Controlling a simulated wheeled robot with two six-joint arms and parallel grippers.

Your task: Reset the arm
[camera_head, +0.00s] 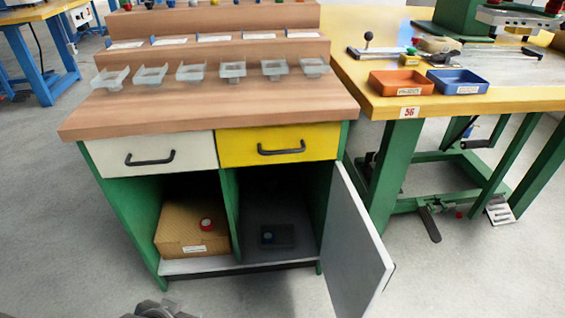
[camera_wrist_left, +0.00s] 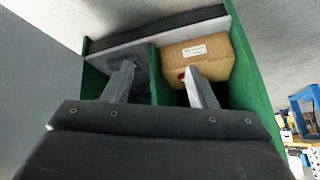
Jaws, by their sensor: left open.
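My left gripper shows in the left wrist view (camera_wrist_left: 160,68), its two grey fingers spread apart with nothing between them. The fingers point toward the open lower cabinet, seen inverted there. In the head view, part of my left arm and gripper (camera_head: 158,310) shows at the bottom edge, in front of the cabinet and low near the floor. The fingertips are not clear in that view. My right gripper is not in view.
The green cabinet has an open grey door (camera_head: 355,245) swung out at right. Inside are a cardboard box (camera_head: 190,228) with a red roll on it and a dark item (camera_head: 277,236). Its white drawer (camera_head: 150,152) and yellow drawer (camera_head: 278,146) are shut. Floor at left is clear.

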